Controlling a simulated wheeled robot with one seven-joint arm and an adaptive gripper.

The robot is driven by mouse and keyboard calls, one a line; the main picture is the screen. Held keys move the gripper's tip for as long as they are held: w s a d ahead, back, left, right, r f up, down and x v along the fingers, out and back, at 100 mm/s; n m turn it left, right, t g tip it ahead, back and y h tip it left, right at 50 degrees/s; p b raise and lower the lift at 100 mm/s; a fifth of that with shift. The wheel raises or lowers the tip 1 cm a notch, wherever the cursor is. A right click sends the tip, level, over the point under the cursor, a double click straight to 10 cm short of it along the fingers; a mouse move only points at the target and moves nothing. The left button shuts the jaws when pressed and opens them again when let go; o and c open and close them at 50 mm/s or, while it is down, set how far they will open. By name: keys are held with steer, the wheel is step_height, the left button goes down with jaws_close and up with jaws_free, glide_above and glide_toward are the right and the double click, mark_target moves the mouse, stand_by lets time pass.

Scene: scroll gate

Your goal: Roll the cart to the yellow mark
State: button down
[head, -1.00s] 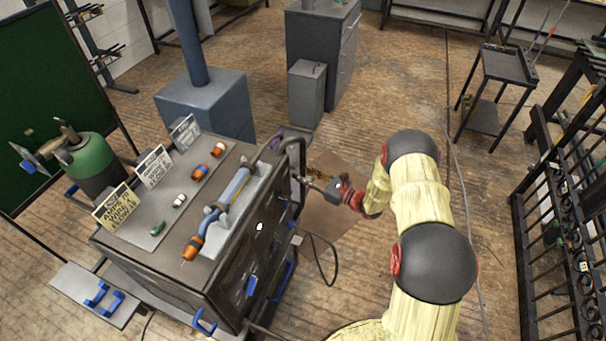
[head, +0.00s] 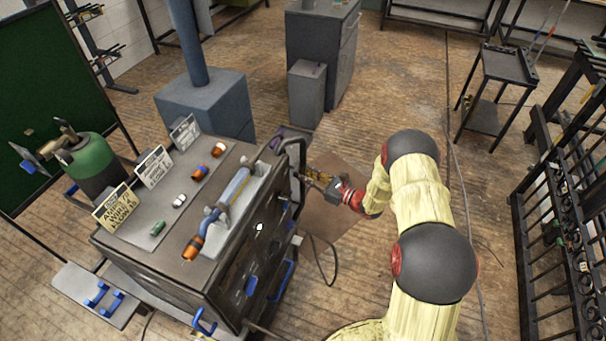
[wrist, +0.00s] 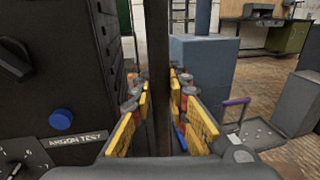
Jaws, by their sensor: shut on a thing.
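The cart (head: 215,285) is a dark welding cabinet on a wheeled base at the left of the head view. A green gas cylinder (head: 92,165) stands at its far left side. A black upright handle bar (head: 301,160) rises at its right corner. My gripper (head: 312,176) is at this bar. In the wrist view the bar (wrist: 159,60) stands between the yellow finger pads of my gripper (wrist: 160,98), which is shut on it. The dark cart front fills the left of that view. I cannot make out a yellow mark in either view.
A blue-grey block with a post (head: 205,105) stands behind the cart. A grey cabinet (head: 322,50) is beyond it. A black railing (head: 560,235) and a small dark table (head: 497,85) are at the right. A brown floor patch (head: 335,208) lies below my gripper. The middle floor is clear.

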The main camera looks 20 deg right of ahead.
steer(key=x, duration=0.3)
steer(key=shift+s+a+f, duration=0.1)
steer(key=shift+a+f, duration=0.05)
steer(key=shift+a, duration=0.25)
steer(key=c, duration=2.1)
jaws_free()
steer(key=shift+s+d, duration=0.1)
steer(key=shift+c, duration=0.2)
steer(key=shift+o, duration=0.7)
steer(key=shift+s+d+r, duration=0.15)
steer(key=shift+r, duration=0.05)
steer(key=shift+o, duration=1.4)
steer(key=shift+d+f, duration=0.1)
steer(key=v, duration=1.1)
steer(key=shift+s+d, duration=0.3)
steer(key=shift+f, duration=0.1)
